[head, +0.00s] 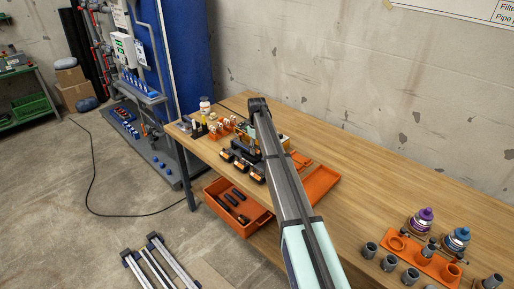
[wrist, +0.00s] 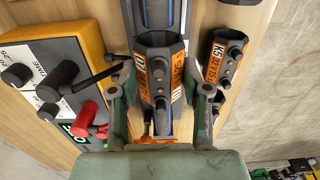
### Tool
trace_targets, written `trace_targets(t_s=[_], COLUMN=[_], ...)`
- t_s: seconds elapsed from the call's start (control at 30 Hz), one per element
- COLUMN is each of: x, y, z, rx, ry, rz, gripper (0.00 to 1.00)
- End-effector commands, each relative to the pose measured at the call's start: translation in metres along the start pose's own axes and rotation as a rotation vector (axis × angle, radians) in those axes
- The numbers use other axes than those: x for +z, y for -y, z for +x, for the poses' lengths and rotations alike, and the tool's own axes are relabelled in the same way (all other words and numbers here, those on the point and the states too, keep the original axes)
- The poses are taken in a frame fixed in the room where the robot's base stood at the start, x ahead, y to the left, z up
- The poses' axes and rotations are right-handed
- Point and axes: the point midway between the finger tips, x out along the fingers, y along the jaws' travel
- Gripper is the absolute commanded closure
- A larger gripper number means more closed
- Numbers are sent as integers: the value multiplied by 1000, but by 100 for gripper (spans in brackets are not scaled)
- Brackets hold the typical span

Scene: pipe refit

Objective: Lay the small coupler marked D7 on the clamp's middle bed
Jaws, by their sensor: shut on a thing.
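A dark grey coupler (wrist: 160,45) with orange labels sits between the fingers of my gripper (wrist: 160,102) in the wrist view. Its left label reads D7. My gripper is shut on it, and its open end faces the top of the picture. A dark rail with blue edges (wrist: 159,14) lies beyond the coupler; I cannot tell whether this is part of the clamp or whether the coupler touches it. In the head view my arm reaches over the bench's far end and hides my gripper and the coupler. I cannot make out the clamp's middle bed.
A similar coupler marked K5 (wrist: 224,60) is close on the right. A yellow control box (wrist: 50,80) with knobs and a red lever stands close on the left. Black-and-orange blocks (head: 240,163) and an orange tray (head: 320,184) are on the bench. The middle bench (head: 365,190) is clear.

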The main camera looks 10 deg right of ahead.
Motion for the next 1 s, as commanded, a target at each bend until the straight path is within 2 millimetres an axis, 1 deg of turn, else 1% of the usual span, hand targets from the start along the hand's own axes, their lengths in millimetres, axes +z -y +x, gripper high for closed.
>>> trace_targets(t_s=[0.5, 1.0], x=[0, 0], y=[0, 0], z=[2, 18], rx=[0, 0], ry=[0, 0], rz=[0, 0], gripper=[84, 84])
